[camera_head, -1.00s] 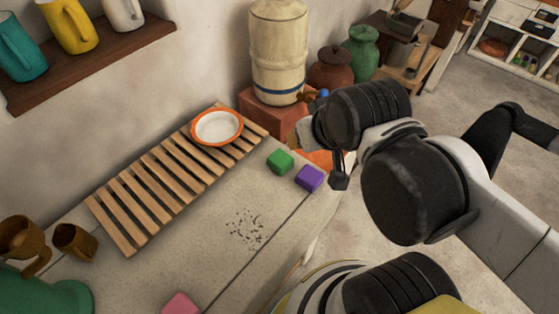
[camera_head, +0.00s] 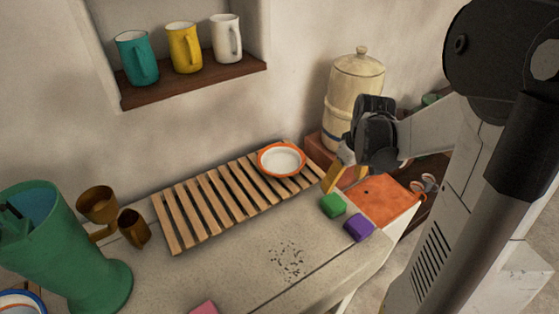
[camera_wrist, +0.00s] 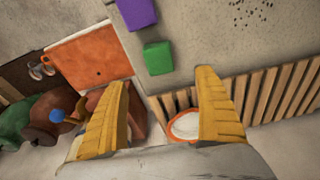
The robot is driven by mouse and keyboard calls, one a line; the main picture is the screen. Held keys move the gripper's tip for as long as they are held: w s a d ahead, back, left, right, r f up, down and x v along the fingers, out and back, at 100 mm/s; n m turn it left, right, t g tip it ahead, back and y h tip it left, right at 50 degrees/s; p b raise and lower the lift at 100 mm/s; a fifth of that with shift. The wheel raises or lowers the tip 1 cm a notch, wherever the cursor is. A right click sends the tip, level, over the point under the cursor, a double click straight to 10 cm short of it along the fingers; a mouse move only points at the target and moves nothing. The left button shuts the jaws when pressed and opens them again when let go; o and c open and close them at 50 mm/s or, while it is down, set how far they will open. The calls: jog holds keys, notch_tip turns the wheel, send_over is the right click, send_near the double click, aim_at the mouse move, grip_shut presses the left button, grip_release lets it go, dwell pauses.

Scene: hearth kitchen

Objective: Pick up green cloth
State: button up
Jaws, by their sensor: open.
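The green cloth (camera_head: 333,205) is a small folded block on the pale counter, beside the purple cloth (camera_head: 359,228). In the wrist view the green cloth (camera_wrist: 158,58) lies just beyond my fingertips, left of the middle between them. My gripper (camera_head: 344,182) has yellow fingers and is open and empty, behind the green cloth near the end of the slatted rack. In the wrist view my gripper (camera_wrist: 164,78) shows its fingers spread wide, with nothing between them but part of the plate and counter edge.
A wooden slatted rack (camera_head: 205,205) bears an orange-rimmed plate (camera_head: 282,160). An orange board (camera_head: 390,198) lies to the right of the cloths. A beige water crock (camera_head: 352,95) stands behind. The counter's middle is clear except for dark crumbs (camera_head: 287,262).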

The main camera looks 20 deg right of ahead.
aim_at(334, 201)
jog(key=f, duration=0.2)
jog(key=f+b, duration=0.1)
jog(key=f, duration=0.1)
jog(key=w+f+b, duration=0.1)
jog(key=f, duration=0.1)
jog(key=shift+d+f, duration=0.2)
jog(key=shift+f, duration=0.05)
jog(key=f+b, duration=0.1)
jog(key=f, duration=0.1)
jog(key=w+f+b, duration=0.1)
jog(key=f+b, duration=0.1)
jog(key=f, duration=0.1)
jog(key=shift+a+f, duration=0.1)
jog(key=shift+c, duration=0.2)
jog(key=c, duration=1.1)
